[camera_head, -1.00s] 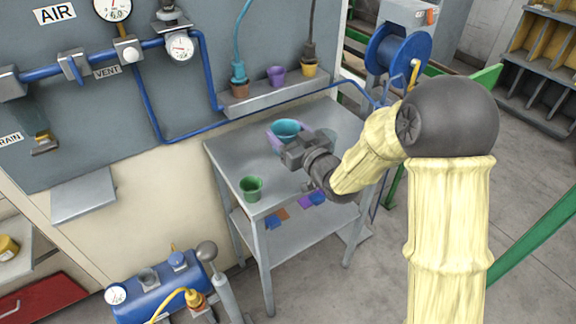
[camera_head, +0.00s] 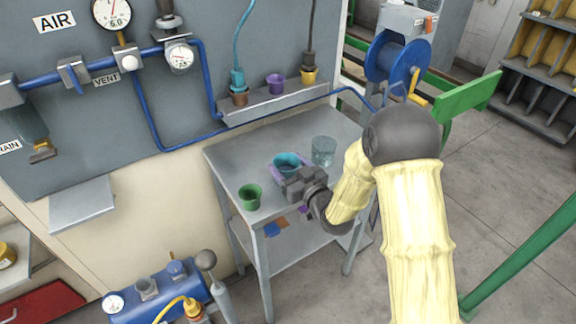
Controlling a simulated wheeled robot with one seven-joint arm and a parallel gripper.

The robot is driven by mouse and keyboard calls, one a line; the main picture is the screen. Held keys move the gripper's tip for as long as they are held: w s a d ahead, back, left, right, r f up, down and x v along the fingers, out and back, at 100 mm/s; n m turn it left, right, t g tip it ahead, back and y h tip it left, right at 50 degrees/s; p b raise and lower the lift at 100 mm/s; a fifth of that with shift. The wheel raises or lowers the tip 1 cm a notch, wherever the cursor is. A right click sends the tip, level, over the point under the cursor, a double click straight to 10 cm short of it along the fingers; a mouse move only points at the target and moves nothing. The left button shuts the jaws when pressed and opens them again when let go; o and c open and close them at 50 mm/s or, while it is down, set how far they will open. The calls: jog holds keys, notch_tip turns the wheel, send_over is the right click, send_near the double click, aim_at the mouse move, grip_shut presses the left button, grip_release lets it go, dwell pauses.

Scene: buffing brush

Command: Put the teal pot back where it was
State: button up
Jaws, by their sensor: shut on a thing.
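The teal pot (camera_head: 288,162) is over the grey metal table (camera_head: 236,160), right of the green pot (camera_head: 250,196). My gripper (camera_head: 289,172) reaches in from the right and is shut on the teal pot. The pot looks upright. Its lower part is hidden, so I cannot tell whether it touches the tabletop.
A clear glass jar (camera_head: 323,150) stands right behind the gripper. A wall ledge (camera_head: 262,108) holds a brown pot (camera_head: 239,97), a purple pot (camera_head: 275,83) and a yellow pot (camera_head: 309,76). The table's back left is clear.

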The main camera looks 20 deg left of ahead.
jog(key=shift+f, duration=0.1)
jog(key=o, duration=1)
jog(key=shift+o, duration=0.2)
jog(key=shift+d+r, duration=0.1)
jog(key=shift+r, duration=0.1)
jog(key=b+v, duration=0.2)
jog(key=v, duration=1)
